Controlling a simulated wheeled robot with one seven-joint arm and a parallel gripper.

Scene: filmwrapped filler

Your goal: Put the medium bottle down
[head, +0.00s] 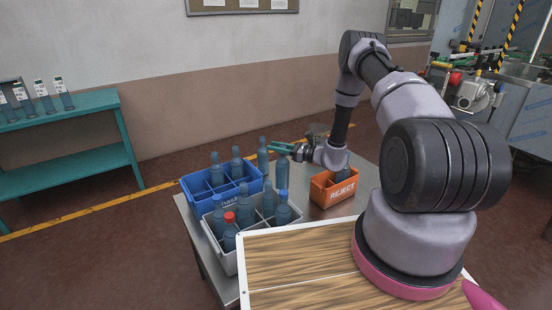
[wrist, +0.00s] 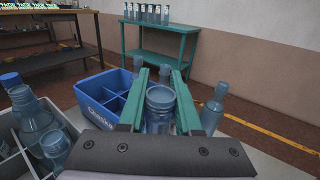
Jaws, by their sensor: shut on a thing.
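My gripper (head: 280,149) has green fingers, which also show in the wrist view (wrist: 160,92). It is shut on an upright blue-grey bottle (head: 282,174), taken as the medium bottle. In the wrist view its open, uncapped mouth and shoulder (wrist: 160,105) show between the fingers. The bottle is over the metal table, just right of the blue crate (head: 222,207). Its base is hidden behind bottles in the grey crate, so I cannot tell whether it touches the table. Another bottle (head: 263,155) stands upright just beyond it, apart from my gripper; it is on the right in the wrist view (wrist: 213,108).
The blue crate holds bottles, with some empty cells. A grey divided crate (head: 229,262) in front holds several bottles, one red-capped (head: 230,232). An orange REJECT bin (head: 333,190) with a bottle stands to the right. A teal shelf (head: 65,110) with bottles stands at far left.

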